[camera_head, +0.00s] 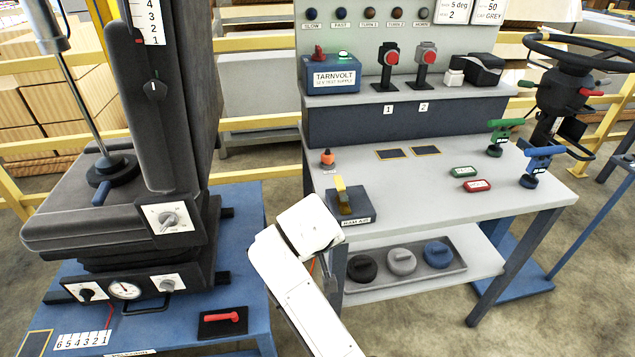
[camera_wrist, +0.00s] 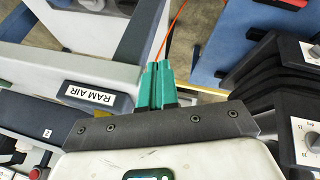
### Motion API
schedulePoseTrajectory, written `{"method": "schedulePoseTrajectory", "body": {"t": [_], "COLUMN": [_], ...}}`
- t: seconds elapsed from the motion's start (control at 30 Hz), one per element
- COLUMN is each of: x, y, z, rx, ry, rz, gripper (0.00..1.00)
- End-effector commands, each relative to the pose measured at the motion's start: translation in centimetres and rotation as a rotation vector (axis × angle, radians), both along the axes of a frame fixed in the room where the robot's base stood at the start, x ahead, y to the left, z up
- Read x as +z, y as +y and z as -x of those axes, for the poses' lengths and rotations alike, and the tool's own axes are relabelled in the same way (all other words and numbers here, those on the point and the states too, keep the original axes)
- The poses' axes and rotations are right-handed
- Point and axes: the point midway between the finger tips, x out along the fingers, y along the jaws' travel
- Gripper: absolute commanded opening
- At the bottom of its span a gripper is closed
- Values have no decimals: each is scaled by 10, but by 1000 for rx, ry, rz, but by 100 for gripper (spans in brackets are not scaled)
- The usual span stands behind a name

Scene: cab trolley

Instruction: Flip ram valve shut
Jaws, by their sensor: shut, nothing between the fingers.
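The ram valve (camera_head: 351,216) is a dark box labelled RAM AIR at the near left corner of the grey bench. Its yellow lever (camera_head: 341,188) stands up from the box, tilted slightly. In the wrist view the box's labelled side (camera_wrist: 91,97) shows left of my fingers; I cannot make out the lever there. My gripper (camera_wrist: 157,85) has green fingers close together with nothing between them. It is beside the bench's edge, apart from the lever. In the head view my white arm hides the fingers.
The grey bench (camera_head: 420,190) also holds an orange knob (camera_head: 327,158), red and green tags, and green and blue handled valves. A lower shelf carries a tray of round weights (camera_head: 401,262). A black seat on a blue stand (camera_head: 240,225) is at left. An orange line (camera_wrist: 172,30) runs beyond my fingers.

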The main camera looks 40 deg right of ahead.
Motion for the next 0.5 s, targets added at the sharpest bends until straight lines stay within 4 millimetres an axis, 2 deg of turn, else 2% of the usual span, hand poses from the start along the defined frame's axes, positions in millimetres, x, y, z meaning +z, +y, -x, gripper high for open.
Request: {"method": "schedulePoseTrajectory", "body": {"t": [0.33, 0.5], "x": [25, 51], "y": [-7, -11], "z": [-26, -47], "rx": [-77, -149], "ry": [7, 11], "rz": [36, 65], "gripper": [0, 0]}}
